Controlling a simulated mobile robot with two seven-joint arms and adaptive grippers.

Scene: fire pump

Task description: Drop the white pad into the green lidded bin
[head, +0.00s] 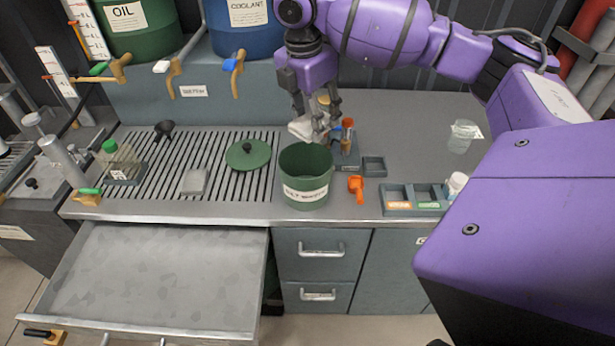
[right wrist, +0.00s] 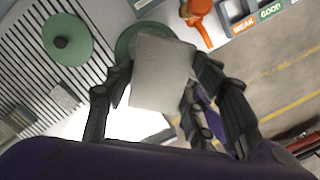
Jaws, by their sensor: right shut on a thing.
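The white pad (head: 301,128) is held between the fingers of my right gripper (head: 316,120), above the back rim of the green bin (head: 305,192). In the right wrist view the pad (right wrist: 160,75) spans between the fingers of my right gripper (right wrist: 163,76) and hides most of the bin (right wrist: 127,42). The bin stands upright and open on the counter. Its green lid (head: 250,156) lies to its left on the slatted drain area, and also shows in the right wrist view (right wrist: 76,40). My left gripper is not in view.
A light grey block (head: 194,181) lies on the slats. An orange object (head: 356,187) and a sorting tray (head: 413,199) are right of the bin. Small bottles (head: 347,135) stand close behind it. An open drawer (head: 150,275) juts out at front left. A clear beaker (head: 462,137) stands far right.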

